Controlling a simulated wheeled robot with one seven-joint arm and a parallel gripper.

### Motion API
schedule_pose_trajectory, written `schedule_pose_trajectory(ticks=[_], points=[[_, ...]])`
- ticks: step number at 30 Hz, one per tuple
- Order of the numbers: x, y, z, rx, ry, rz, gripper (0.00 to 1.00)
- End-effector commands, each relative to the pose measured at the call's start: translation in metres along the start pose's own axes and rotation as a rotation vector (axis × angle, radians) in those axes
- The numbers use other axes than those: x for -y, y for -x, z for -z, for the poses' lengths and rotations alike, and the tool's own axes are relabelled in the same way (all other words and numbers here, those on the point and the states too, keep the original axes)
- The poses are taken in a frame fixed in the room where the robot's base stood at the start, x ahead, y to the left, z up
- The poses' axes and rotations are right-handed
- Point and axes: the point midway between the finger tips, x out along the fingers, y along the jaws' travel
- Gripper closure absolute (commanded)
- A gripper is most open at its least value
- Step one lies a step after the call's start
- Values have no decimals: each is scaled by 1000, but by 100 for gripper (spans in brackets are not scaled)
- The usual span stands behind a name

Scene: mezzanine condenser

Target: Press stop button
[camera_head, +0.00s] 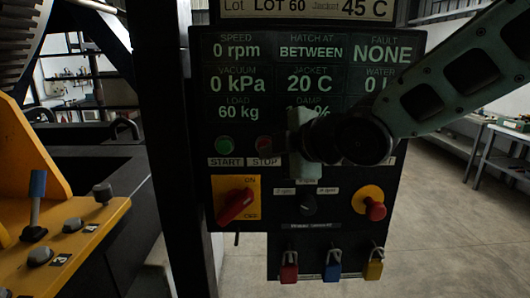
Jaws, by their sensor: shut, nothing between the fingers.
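The stop button (264,143) is a dim red round button on the dark control panel, above the STOP label (263,162). The green start button (225,144) is to its left, above the START label. My gripper (299,142) is in front of the panel just right of the stop button, shut and empty, reached by my arm from the upper right. A small gap shows between it and the button in the picture. I cannot tell how far it is from the panel face. My wrist hides part of the damp and water readings.
Below are a red rotary switch (236,206) on a yellow plate, a black selector knob (307,204) and a red mushroom button (375,209). Several coloured padlocks (332,266) hang lower. A yellow console (85,245) with a blue lever stands left.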

Motion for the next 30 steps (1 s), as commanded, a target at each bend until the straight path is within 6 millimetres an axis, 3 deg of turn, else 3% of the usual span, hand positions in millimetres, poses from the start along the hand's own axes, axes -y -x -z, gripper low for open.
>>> schedule_pose_trajectory(ticks=[11, 30], points=[[3, 2, 2, -1, 1, 0, 100], [27, 36, 26, -1, 2, 0, 100]])
